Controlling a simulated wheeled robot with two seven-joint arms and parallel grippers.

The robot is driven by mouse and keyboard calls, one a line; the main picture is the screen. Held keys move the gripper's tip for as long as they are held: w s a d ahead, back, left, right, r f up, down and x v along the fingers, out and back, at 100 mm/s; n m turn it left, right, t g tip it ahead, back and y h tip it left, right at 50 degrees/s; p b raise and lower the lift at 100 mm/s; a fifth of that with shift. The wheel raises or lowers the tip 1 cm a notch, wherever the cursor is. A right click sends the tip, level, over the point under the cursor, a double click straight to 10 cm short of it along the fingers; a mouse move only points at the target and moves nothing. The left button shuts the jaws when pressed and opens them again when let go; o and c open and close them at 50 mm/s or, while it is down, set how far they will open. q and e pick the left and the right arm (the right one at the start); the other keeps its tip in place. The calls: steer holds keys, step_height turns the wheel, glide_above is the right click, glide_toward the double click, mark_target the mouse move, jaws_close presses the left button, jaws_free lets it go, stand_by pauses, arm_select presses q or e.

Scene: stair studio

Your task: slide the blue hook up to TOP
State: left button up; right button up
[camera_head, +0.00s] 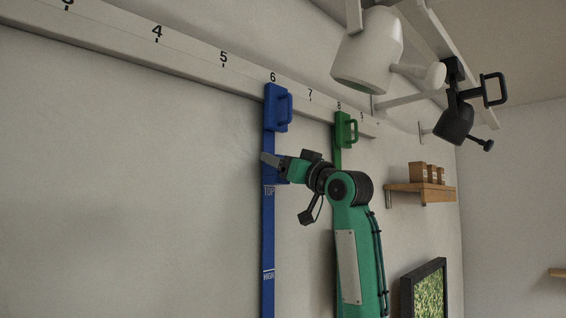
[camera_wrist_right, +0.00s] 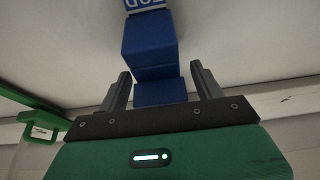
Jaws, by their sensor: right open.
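A blue strip (camera_head: 268,235) hangs down the wall from a blue carriage at number 6 on the rail, with the labels TOP (camera_head: 269,190) and HIGH (camera_head: 268,275). The blue hook (camera_head: 281,178) sits on this strip right by the TOP label, partly hidden behind my right gripper (camera_head: 270,161). In the right wrist view the blue hook (camera_wrist_right: 150,45) lies ahead of and partly between the fingers of my right gripper (camera_wrist_right: 162,88). The fingers are open, with gaps on both sides of the blue. The TOP label (camera_wrist_right: 143,4) shows inverted at that view's upper edge. My left gripper is out of view.
A white numbered rail (camera_head: 180,52) runs along the wall above. A green carriage (camera_head: 345,130) with its strip hangs at number 8, close to my right arm. White and black lamps (camera_head: 368,50) hang upper right. A wooden shelf (camera_head: 437,193) with boxes and a framed picture are further right.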

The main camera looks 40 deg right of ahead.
steer(key=shift+s+f, duration=0.1)
steer(key=shift+s+f+b, duration=0.15)
steer(key=shift+s+b, duration=0.1)
steer(key=shift+b, duration=0.1)
steer(key=b+v, duration=0.7)
steer(key=v, duration=0.6)
